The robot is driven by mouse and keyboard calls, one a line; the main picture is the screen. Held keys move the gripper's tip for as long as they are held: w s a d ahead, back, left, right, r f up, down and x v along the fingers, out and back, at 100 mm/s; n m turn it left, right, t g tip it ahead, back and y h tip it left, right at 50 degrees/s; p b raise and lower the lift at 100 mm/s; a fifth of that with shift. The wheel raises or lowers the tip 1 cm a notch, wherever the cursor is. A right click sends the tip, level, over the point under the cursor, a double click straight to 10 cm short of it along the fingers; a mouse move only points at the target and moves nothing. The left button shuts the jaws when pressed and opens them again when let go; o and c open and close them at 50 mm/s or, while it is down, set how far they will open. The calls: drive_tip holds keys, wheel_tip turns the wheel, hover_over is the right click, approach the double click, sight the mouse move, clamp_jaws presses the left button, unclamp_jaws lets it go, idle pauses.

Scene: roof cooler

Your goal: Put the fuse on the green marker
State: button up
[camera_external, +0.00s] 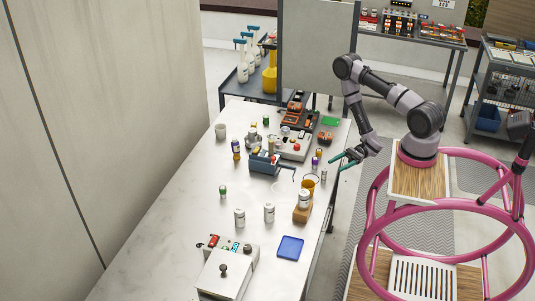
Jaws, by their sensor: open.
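I cannot pick out the fuse for certain; several small items stand on the table and are too small to name. My gripper (336,162), with teal fingers, is open over the table's right edge, nearer the camera than the green marker. It holds nothing that I can see. A small light cylinder (323,175) and a purple-topped one (314,164) are close to its left.
A blue toolbox (264,163) and a grey device (293,147) fill the table's middle. An orange cup (310,182), white bottles (269,212), a blue square (290,247) and a control box (227,270) are nearer. The table's left side is mostly free.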

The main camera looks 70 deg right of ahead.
sight(324, 176)
drive_tip(key=shift+m+t+h, duration=0.4)
drive_tip(key=shift+t+h, duration=0.1)
drive_tip(key=w+a, duration=0.1)
drive_tip(key=w+a+f, duration=0.1)
drive_tip(key=w+a, duration=0.1)
drive_tip(key=shift+a+f, duration=0.25)
drive_tip(key=shift+a, duration=0.15)
drive_tip(key=shift+w+d+x, duration=0.1)
drive_tip(key=shift+x, duration=1.3)
drive_tip(key=shift+w+d+x, duration=0.1)
drive_tip(key=shift+w+x, duration=0.05)
drive_tip(key=shift+x, duration=1.25)
drive_tip(key=shift+r, duration=0.2)
clamp_jaws()
